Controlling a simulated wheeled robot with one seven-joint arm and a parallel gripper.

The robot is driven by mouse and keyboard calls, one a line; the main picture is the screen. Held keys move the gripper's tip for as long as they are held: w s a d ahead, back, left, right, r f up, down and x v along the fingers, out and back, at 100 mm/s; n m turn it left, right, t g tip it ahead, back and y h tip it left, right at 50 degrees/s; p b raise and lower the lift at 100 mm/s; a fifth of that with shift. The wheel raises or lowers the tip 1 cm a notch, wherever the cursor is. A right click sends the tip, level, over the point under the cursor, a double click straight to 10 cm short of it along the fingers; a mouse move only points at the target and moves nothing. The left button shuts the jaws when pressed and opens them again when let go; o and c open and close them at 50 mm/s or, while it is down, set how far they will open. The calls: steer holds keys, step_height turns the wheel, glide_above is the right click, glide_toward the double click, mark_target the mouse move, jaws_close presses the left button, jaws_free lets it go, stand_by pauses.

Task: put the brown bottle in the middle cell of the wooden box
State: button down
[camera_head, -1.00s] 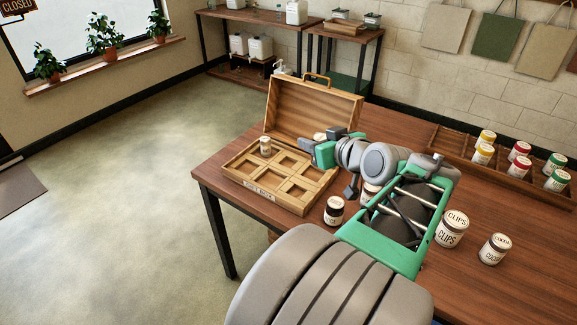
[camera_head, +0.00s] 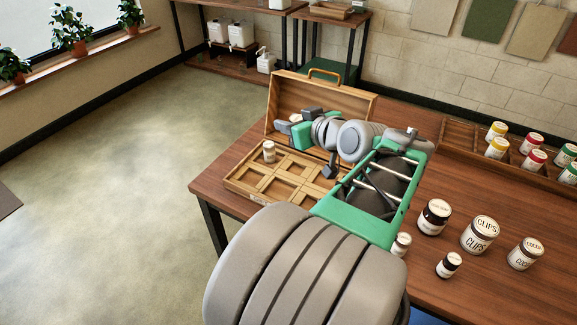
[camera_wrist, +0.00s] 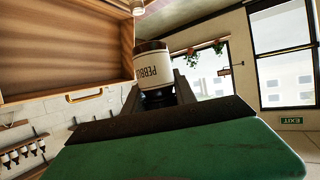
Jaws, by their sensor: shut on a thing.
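My gripper (camera_head: 291,122) is shut on a dark brown bottle with a white label, partly readable as "PEBB", which fills the middle of the wrist view (camera_wrist: 152,68). In the head view the bottle is mostly hidden by the fingers. The gripper is above the back of the wooden box (camera_head: 250,193), in front of its raised lid (camera_head: 345,100). The box is divided into several square cells. A small white-labelled jar (camera_head: 269,153) stands in a back-left cell. The other cells that show look empty; my arm hides the box's right side.
On the table right of my arm stand a dark-capped jar (camera_head: 433,218), a smaller dark jar (camera_head: 448,265), a CLIPS tin (camera_head: 479,236) and a COCOA tin (camera_head: 526,254). A wooden rack (camera_head: 458,133) with several coloured tins is at the back right.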

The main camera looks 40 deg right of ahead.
step_height(320, 180, down, 10)
steer(key=b, duration=0.9)
glide_above(291, 163)
step_height(291, 163, down, 10)
steer(key=shift+f+b, duration=0.1)
steer(key=shift+b, duration=0.3)
step_height(291, 163, down, 3)
steer(key=shift+r, duration=0.1)
steer(key=c, duration=1.3)
jaws_free()
steer(key=shift+r, duration=0.1)
